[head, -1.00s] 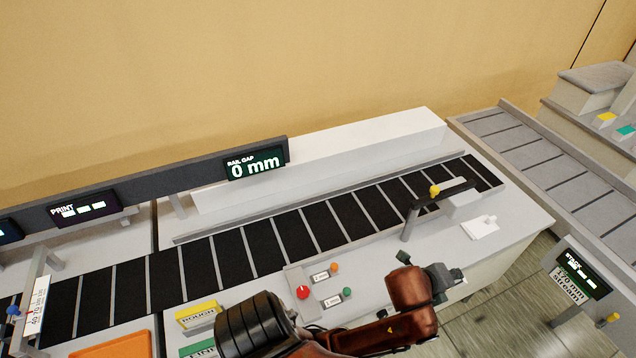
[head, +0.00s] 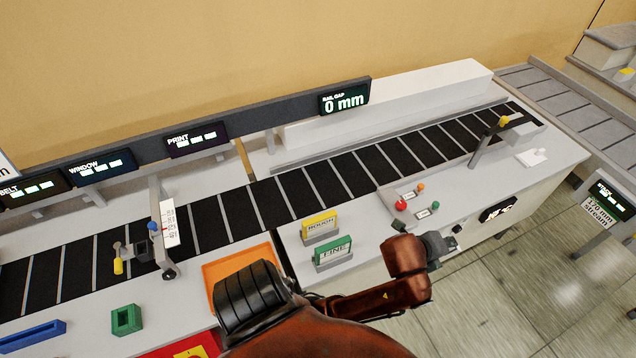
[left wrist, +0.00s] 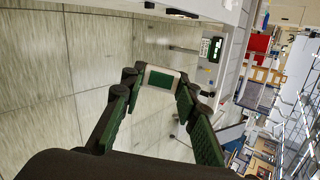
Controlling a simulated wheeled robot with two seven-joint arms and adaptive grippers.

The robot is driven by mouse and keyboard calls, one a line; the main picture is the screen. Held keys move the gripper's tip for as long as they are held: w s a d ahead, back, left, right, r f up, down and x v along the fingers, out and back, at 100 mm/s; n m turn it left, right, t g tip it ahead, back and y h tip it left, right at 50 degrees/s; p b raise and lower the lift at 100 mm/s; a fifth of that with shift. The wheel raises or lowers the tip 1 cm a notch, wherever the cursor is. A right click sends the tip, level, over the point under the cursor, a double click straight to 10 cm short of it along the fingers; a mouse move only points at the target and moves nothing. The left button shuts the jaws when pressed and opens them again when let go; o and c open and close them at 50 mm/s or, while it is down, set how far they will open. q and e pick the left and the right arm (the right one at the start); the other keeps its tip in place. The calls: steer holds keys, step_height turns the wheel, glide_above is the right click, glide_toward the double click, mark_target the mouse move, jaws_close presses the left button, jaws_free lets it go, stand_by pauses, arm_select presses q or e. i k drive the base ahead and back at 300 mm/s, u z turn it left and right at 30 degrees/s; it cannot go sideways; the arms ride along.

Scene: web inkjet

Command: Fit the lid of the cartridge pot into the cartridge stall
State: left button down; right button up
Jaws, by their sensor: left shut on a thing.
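My left arm reaches across the bottom of the head view, and its small grey gripper end (head: 438,246) is off the front edge of the counter. I cannot tell for sure that this is the pot's lid. A green open-topped holder (head: 126,320) stands on the counter at the lower left. I cannot tell whether it is the cartridge stall. I cannot make out the cartridge pot. My right gripper is not in view.
A black slatted belt (head: 295,195) runs along the counter. An orange tray (head: 215,272), yellow ROUGH block (head: 319,224), green FINE block (head: 333,252) and blue tray (head: 32,336) are nearer. A red knob (head: 401,205) stands right. A gauge frame (head: 157,225) crosses the belt.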

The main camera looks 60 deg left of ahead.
mark_target(147, 253)
steer(key=k, duration=0.55)
steer(key=u, duration=2.15)
